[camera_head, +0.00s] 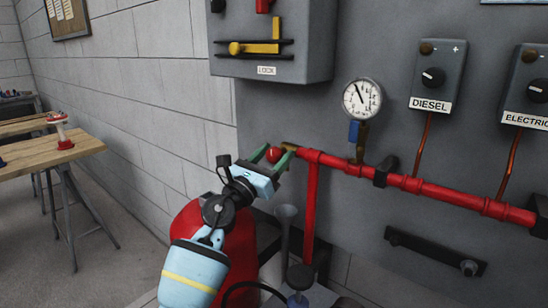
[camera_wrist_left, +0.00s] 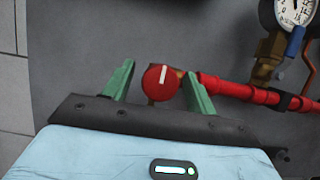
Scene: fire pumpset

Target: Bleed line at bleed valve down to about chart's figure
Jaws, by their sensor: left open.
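The bleed valve's round red knob (camera_head: 274,155) is at the left end of the red pipe (camera_head: 410,184). In the left wrist view the knob (camera_wrist_left: 161,82) has a white mark standing nearly upright. My left gripper (camera_head: 275,160) is open, with one green finger on each side of the knob. In the wrist view a gap shows on the left side; contact on the right side I cannot tell. The pressure gauge (camera_head: 361,99) has its needle pointing up and slightly left; its figures are too small to read. My right gripper is out of view.
Diesel (camera_head: 431,77) and electric (camera_head: 525,88) switch boxes hang right of the gauge. A lock box (camera_head: 270,40) hangs above. A wooden table (camera_head: 60,151) stands left. A board with papers (camera_head: 67,17) hangs upper left.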

